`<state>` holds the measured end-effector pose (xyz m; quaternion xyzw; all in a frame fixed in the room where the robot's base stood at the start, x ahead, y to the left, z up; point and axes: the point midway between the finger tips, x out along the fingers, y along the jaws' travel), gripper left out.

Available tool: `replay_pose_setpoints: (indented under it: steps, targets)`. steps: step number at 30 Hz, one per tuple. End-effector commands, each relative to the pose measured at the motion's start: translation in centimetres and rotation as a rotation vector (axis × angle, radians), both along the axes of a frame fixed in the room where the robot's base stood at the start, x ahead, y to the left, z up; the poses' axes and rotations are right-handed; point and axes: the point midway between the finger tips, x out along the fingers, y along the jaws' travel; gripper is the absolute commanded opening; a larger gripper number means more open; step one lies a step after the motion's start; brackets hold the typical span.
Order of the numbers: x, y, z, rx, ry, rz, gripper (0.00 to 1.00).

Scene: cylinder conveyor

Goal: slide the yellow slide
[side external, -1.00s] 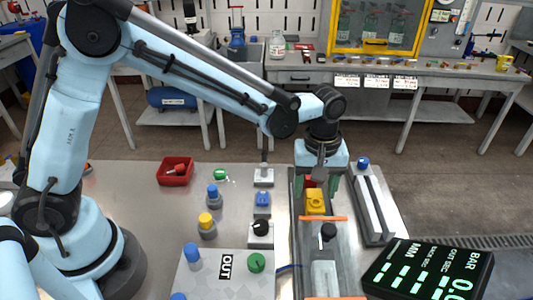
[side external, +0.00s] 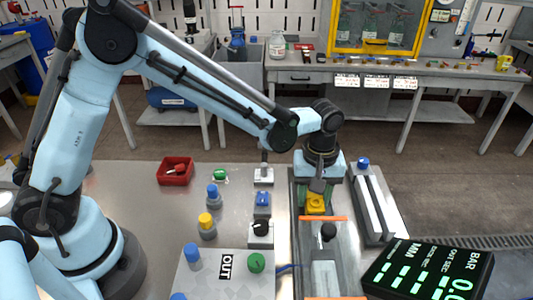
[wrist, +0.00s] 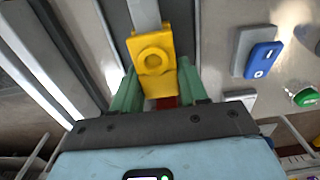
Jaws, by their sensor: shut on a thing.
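The yellow slide (side external: 316,205) sits on the grey rail of the conveyor, behind an orange crossbar, in the side view. In the wrist view the yellow slide (wrist: 153,48) shows a round boss and lies at the end of a light rod. My gripper (side external: 316,196) is down at the slide. Its green fingers (wrist: 158,88) stand on both sides of the slide's near end and are shut on it. A dark red part shows just below the slide between the fingers. The exact finger contact is partly hidden in the side view.
A black display (side external: 428,272) stands at the front right. A rail block with a blue knob (side external: 363,162) is close on the right. Left of the track are several knobs and switches, a red bin (side external: 175,170) and a panel marked OUT (side external: 227,265).

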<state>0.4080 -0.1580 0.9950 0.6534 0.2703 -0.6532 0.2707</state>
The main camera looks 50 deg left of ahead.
Motion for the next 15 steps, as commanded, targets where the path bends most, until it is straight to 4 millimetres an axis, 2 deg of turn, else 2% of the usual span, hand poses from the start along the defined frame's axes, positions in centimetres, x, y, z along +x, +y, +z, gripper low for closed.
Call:
replay_pose_setpoints:
  steps: [5,11,15]
  targets:
    - [-0.2,-0.1,0.0,0.001,0.001,-0.001,0.0]
    - [-1.9,-1.9,0.0,0.001,0.001,-0.003,0.0]
    - [-2.2,-2.2,0.0,-0.001,0.002,0.0,0.0]
